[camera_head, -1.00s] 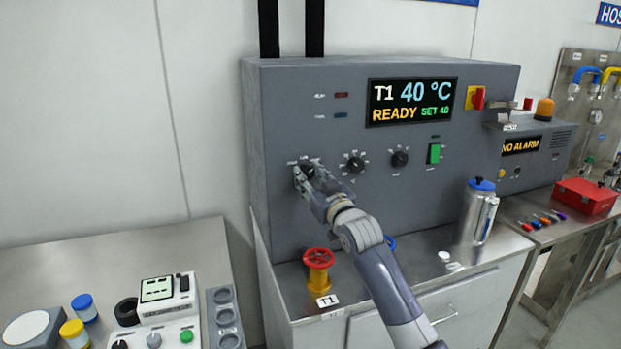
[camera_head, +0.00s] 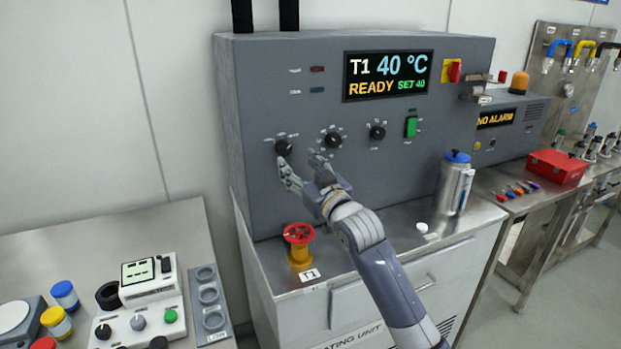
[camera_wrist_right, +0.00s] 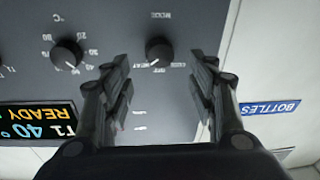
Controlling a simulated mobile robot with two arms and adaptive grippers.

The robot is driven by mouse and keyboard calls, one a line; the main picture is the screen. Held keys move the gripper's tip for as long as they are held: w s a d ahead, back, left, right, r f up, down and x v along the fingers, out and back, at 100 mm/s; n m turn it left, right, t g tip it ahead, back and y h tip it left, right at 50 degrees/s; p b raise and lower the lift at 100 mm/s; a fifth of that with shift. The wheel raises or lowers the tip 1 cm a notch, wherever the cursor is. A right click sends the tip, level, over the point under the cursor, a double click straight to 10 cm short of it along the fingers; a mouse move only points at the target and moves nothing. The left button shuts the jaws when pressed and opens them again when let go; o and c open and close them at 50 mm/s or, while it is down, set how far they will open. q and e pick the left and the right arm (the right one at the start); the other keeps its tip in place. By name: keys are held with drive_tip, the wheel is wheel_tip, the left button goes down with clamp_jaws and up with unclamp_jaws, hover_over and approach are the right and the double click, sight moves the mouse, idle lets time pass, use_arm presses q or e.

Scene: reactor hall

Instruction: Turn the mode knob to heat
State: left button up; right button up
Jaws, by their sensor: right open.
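The mode knob (camera_head: 284,147) is a round black dial at the left of the row on the grey panel. It also shows in the right wrist view (camera_wrist_right: 158,50), upside down, with small labels around it. I cannot tell for sure which label its pointer faces. My right gripper (camera_head: 299,161) is open and empty, just in front of the panel and a little below and right of the knob in the head view. In the wrist view the knob appears between and beyond the spread fingertips, apart from them. My left gripper is out of view.
Two more dials, a middle one (camera_head: 333,139) and a right one (camera_head: 377,131), share the panel. The display (camera_head: 388,76) reads T1 40 °C, READY, SET 40. A red-topped valve (camera_head: 299,235) and a flask (camera_head: 454,185) stand on the ledge below.

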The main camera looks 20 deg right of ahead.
drive_tip(key=shift+s+d+f, duration=0.15)
drive_tip(key=shift+s, duration=1.2)
drive_tip(key=shift+s+d+f, duration=0.15)
drive_tip(key=shift+s, duration=1.2)
